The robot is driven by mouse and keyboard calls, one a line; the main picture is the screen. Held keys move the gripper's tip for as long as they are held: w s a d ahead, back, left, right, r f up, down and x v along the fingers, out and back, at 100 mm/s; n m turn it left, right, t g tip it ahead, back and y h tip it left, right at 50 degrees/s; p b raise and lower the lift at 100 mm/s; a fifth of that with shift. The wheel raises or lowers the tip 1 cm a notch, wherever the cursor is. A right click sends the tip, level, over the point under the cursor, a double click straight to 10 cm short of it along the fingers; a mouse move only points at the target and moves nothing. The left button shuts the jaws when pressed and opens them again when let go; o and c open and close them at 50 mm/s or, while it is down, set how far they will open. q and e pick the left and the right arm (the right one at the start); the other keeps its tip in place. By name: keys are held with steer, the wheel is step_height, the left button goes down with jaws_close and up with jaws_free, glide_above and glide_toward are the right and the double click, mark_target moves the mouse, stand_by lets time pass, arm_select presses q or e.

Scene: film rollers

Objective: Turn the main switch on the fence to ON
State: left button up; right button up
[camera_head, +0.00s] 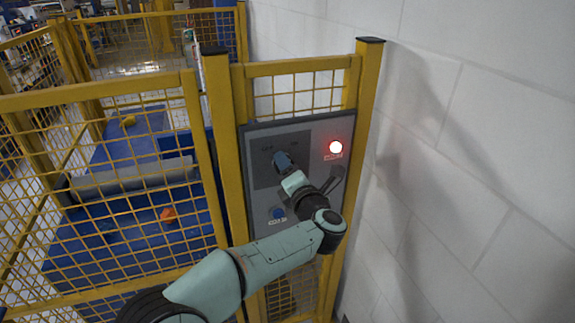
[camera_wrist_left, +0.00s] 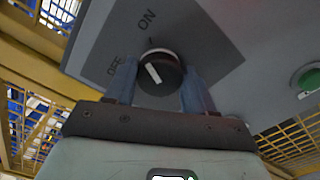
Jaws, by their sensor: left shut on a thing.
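The main switch (camera_wrist_left: 163,72) is a round black knob with a white pointer line on a dark grey plate (camera_wrist_left: 205,35). The plate has the words OFF at its left and ON at its top. The pointer slants to the upper left, between the two words. My left gripper (camera_wrist_left: 160,88) has one blue finger on each side of the knob and is shut on it. In the head view my left gripper (camera_head: 284,162) reaches the control panel (camera_head: 312,130) on the yellow fence and hides the knob. My right gripper is not in view.
A lit red lamp (camera_head: 336,147) and a blue button (camera_head: 277,213) are on the panel. A green button (camera_wrist_left: 307,80) shows in the wrist view. Yellow fence posts (camera_head: 222,150) flank the panel, and a white wall (camera_head: 470,170) stands close on the right.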

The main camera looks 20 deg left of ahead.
arm_select(q)
steer(key=shift+m+p, duration=0.45)
steer(key=shift+m, duration=0.75)
steer(key=o, duration=1.1)
steer(key=shift+c, duration=0.2)
steer(key=shift+s+d, duration=0.1)
steer(key=b+v, duration=0.2)
steer(key=v, duration=1.1)
